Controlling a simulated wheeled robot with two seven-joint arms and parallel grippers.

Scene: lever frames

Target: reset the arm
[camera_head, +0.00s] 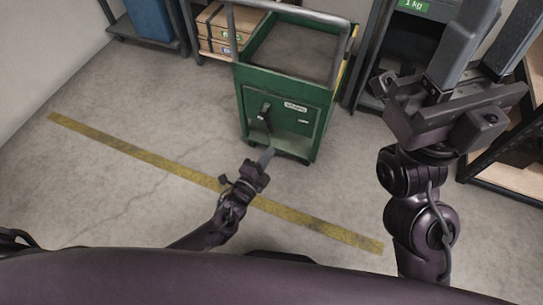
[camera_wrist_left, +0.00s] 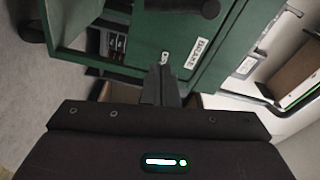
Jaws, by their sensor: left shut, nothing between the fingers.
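A green wheeled cart (camera_head: 285,95) stands ahead of me, with an open top and a small white label on its front. A dark lever or handle (camera_head: 265,112) sits on the left part of that front. My left gripper (camera_head: 267,156) is shut and empty, low in front of the cart and below the handle. In the left wrist view, its closed fingers (camera_wrist_left: 162,84) point at the green cart front (camera_wrist_left: 150,40), beside the white label; contact cannot be told. My right gripper (camera_head: 462,85) is raised at the upper right, its finger gap unclear.
A yellow floor stripe (camera_head: 140,154) runs across the floor in front of the cart. Cardboard boxes (camera_head: 215,28) sit on a shelf behind it, and a blue bin (camera_head: 150,18) is at the upper left. Dark shelving stands at the right. The floor at left is clear.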

